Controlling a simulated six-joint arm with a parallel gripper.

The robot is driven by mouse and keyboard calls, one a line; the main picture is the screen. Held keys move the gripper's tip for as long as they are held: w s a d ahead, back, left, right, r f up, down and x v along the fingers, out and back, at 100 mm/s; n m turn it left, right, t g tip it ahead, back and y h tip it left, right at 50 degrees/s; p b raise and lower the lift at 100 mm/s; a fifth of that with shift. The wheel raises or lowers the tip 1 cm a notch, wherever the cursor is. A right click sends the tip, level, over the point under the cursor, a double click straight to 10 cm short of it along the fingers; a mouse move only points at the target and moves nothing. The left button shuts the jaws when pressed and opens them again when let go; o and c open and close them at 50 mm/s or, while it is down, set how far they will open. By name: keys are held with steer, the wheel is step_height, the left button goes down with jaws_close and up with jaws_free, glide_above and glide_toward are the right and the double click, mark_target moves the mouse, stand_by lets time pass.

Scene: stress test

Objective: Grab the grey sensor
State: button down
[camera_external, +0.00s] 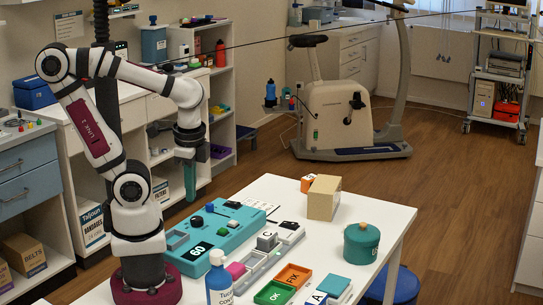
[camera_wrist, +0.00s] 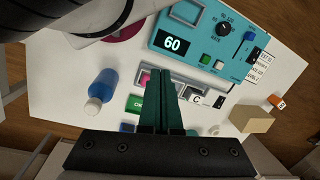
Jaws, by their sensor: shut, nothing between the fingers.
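A small grey block (camera_external: 267,241), the thing that best fits the grey sensor, stands on the grey and white rail in the middle of the white table in the external view. A label with a C is by it, and in the wrist view the C label (camera_wrist: 196,99) shows just right of my fingers. My gripper (camera_external: 190,197) hangs high, pointing down, to the left of the block and well apart from it. In the wrist view its teal fingers (camera_wrist: 163,75) are together with nothing between them and hide part of the rail.
A teal device (camera_external: 212,230) showing 60 lies behind the rail. A blue bottle (camera_external: 219,280), a green tray (camera_external: 275,293), an orange tray (camera_external: 293,275), a teal pot (camera_external: 361,243) and a cardboard box (camera_external: 323,198) stand around it.

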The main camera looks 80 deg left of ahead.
steer(key=c, duration=1.6)
jaws_free()
jaws_free()
steer(key=n+t+h, duration=0.9)
steer(key=n+h, duration=0.3)
steer(key=n, duration=2)
glide_toward(266, 234)
steer(key=shift+n+t+y, duration=0.3)
steer(key=shift+y, duration=0.1)
steer(key=x, duration=1.1)
steer(key=shift+s+d+r, duration=0.1)
steer(key=shift+s+d, duration=0.15)
